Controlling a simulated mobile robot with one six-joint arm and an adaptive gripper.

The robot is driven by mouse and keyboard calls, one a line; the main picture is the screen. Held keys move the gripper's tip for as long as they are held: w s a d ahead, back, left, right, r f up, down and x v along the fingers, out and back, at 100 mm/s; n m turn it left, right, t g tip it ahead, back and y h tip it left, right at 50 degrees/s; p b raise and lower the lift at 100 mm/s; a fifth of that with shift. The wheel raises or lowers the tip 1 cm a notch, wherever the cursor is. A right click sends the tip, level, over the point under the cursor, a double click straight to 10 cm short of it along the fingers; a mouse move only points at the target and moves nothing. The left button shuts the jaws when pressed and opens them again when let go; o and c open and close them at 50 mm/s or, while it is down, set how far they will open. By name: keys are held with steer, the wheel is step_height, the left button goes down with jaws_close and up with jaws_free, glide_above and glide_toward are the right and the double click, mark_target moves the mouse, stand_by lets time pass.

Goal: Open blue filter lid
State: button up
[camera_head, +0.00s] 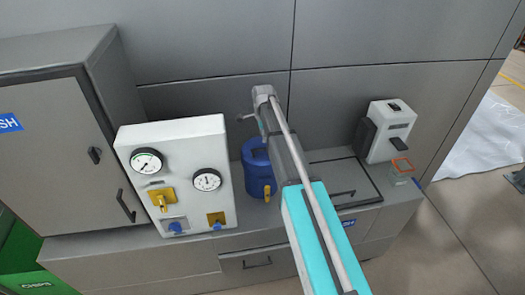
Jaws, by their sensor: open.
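The blue filter (257,178) is an upright blue cylinder on the grey counter, right of the white gauge panel. Its lid (256,150) appears to be on top, partly hidden behind my arm on the right. A small yellow part shows low on the filter's front. My gripper (243,117) is small in the picture, above the filter and slightly to its left. It is open and looks empty, apart from the lid. My arm hides some of the area to the right of the filter.
The white gauge panel (176,140) with two dials and yellow valves stands close on the left. A grey cabinet (50,150) is farther left. A grey-white device (388,130) and a small clear container (401,171) are at the right. A grey wall rises behind.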

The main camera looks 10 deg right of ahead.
mark_target(261, 150)
steer(key=shift+f+b, duration=2.8)
steer(key=shift+f, duration=0.3)
jaws_close()
